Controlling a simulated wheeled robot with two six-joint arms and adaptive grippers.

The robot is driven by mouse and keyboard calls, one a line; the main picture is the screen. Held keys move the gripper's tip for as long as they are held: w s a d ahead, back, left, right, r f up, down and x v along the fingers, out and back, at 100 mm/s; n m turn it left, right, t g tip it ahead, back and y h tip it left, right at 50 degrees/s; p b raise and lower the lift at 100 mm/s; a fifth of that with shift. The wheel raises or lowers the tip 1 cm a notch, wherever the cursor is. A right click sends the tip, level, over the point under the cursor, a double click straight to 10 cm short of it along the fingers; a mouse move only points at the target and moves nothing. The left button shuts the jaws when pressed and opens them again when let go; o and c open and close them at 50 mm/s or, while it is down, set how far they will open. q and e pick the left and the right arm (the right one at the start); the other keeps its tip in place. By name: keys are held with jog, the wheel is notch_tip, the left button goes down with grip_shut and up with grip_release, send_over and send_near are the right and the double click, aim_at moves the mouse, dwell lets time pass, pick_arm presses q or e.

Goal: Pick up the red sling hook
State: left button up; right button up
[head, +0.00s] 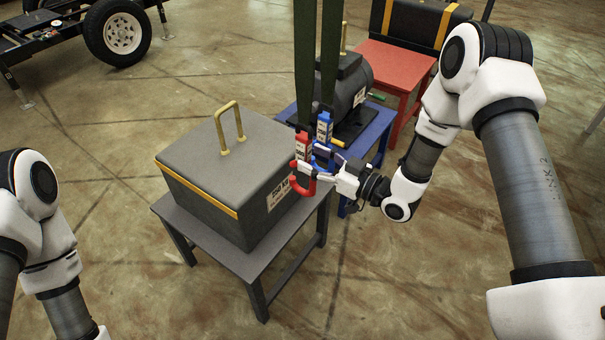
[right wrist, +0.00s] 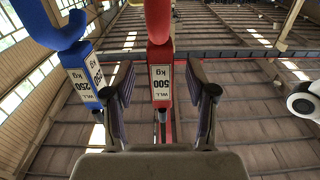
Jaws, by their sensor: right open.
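The red sling hook (head: 302,138) hangs at the end of a dark green sling, above the right edge of the grey table. It has a 500 kg label and shows large in the right wrist view (right wrist: 158,52). My right gripper (head: 325,174) is open, and its fingers (right wrist: 163,105) stand on either side of the red hook's labelled block with gaps visible on both sides. A blue sling hook (head: 325,128) with a 250 kg label hangs close beside it, outside the left finger in the wrist view (right wrist: 80,85). My left arm shows at the left; its gripper is out of view.
A grey lidded box (head: 215,160) with a yellow handle stands on the grey table (head: 252,262). Behind the hooks, a motor (head: 350,90) stands on a blue table (head: 382,125). A red table (head: 395,65) bears a dark case (head: 415,22). Open floor lies in front.

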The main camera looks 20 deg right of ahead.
aim_at(309, 157)
jog(key=x, duration=0.3)
jog(key=shift+f, duration=0.1)
jog(key=shift+a, duration=0.15)
grip_shut()
